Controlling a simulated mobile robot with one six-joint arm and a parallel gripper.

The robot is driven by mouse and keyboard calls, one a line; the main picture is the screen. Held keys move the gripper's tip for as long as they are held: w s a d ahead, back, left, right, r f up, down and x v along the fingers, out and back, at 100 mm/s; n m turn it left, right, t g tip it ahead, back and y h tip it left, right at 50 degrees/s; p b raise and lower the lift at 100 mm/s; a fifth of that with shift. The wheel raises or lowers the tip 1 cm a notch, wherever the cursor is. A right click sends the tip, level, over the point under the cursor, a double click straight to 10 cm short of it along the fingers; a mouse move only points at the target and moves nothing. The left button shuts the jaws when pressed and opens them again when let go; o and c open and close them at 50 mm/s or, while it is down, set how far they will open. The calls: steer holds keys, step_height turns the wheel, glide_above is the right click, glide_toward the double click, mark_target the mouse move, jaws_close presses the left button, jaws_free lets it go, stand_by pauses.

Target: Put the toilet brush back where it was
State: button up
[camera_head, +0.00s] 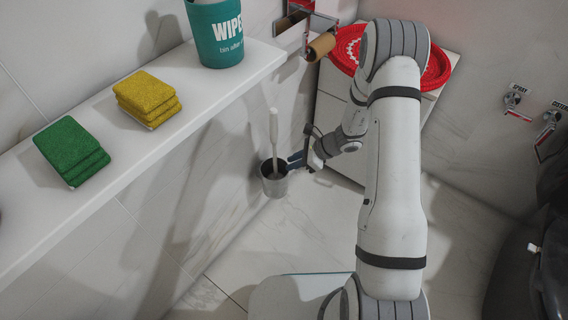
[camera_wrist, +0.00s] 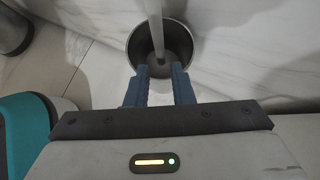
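The toilet brush has a white handle (camera_head: 274,128) and stands slightly tilted in a round metal holder (camera_head: 275,188) by the wall below the shelf. In the wrist view the handle (camera_wrist: 155,22) runs down into the dark holder (camera_wrist: 134,42); the brush head is hidden inside. My gripper (camera_head: 293,160) is just right of the handle, by the holder's rim. In the wrist view its two blue fingers (camera_wrist: 159,70) are apart, with a clear gap between them. The handle's lower end lines up with this gap; I cannot tell whether it lies between the fingertips or beyond them.
A white shelf (camera_head: 140,158) above carries green sponges (camera_head: 70,150), yellow sponges (camera_head: 147,97) and a teal wipes tub (camera_head: 216,35). A toilet-roll holder (camera_head: 310,40) is on the wall above the brush. A cabinet with a red mat (camera_head: 437,72) stands right. Tiled floor (camera_head: 310,215) in front is clear.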

steer(key=s+d+r+n+g+h, duration=0.1)
steer(key=s+r+n+h, duration=0.1)
steer(key=s+r+n, duration=0.6)
steer(key=s+d+r+n+g+h, duration=0.1)
steer(key=s+d+r+n, duration=0.2)
steer(key=r, duration=0.9)
steer(key=s+d+r+n+h, duration=0.3)
steer(key=s+r+n, duration=0.1)
steer(key=s, duration=0.3)
steer(key=s+d+r+n+t+h, duration=0.1)
steer(key=s+d+r+n+h, duration=0.2)
steer(key=s+r+n, duration=0.1)
steer(key=s+r, duration=0.1)
steer(key=s, duration=0.1)
steer(key=shift+s+d+n+t, duration=0.2)
steer(key=shift+s+n+t, duration=0.1)
steer(key=shift+s+n, duration=0.1)
steer(key=shift+r+p, duration=0.1)
steer(key=shift+p, duration=0.25)
step_height(320, 180, up, 33)
steer(key=t+p, duration=0.1)
steer(key=p, duration=2.9)
